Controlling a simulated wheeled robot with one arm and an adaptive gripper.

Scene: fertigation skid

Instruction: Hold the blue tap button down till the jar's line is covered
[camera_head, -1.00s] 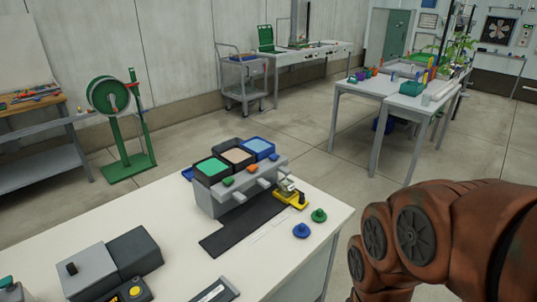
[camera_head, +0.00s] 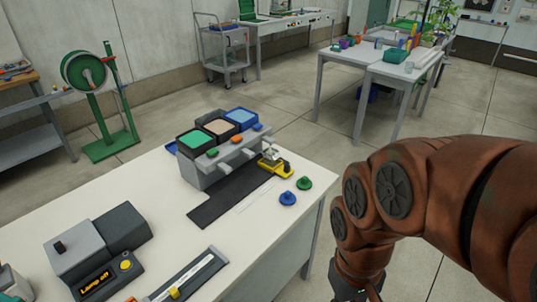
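A grey dispenser (camera_head: 203,176) stands on the white table with three tanks on top: green, cream and blue (camera_head: 240,117). Each tank has a tap in front; the blue tap button (camera_head: 257,127) is the rightmost, beside an orange and a green one. A small clear jar (camera_head: 270,153) stands at the right-hand end of the taps, by a yellow holder (camera_head: 279,168). Its line and fill level are too small to make out. My arm comes in from the right and bends down past the bottom edge, right of the table. My gripper's fingers are out of view.
A blue knob-topped lid (camera_head: 288,198) and a green one (camera_head: 304,183) lie right of a dark mat (camera_head: 225,202). A grey box reading "Lamp off" (camera_head: 95,285) and a slider gauge (camera_head: 190,280) are at the front left.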

